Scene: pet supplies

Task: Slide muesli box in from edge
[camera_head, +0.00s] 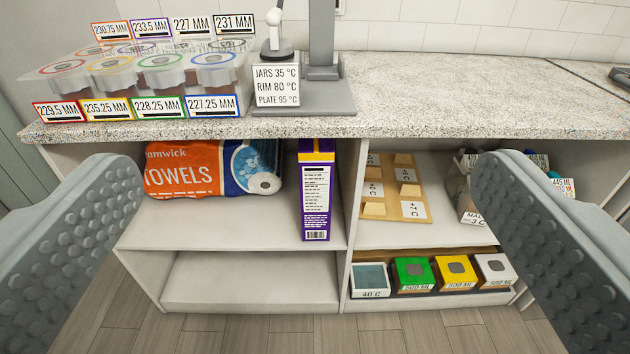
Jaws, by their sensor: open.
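The muesli box appears to be the tall purple and yellow box (316,195) with a white printed panel and a barcode. It stands upright on the upper left shelf (200,234), near the middle divider, with its lower end close to the shelf's front edge. Whether it overhangs the edge I cannot tell. My gripper (315,235) is open, with one grey studded finger at each side of the picture. Both fingers are apart from the box and nothing is between them up close.
An orange and blue towels pack (205,168) lies left of the box. The divider (347,210) is close on its right. A wooden board (396,188) and a tray of coloured containers (430,291) fill the right bays. The counter (440,95) overhangs above. The lower left shelf (250,283) is empty.

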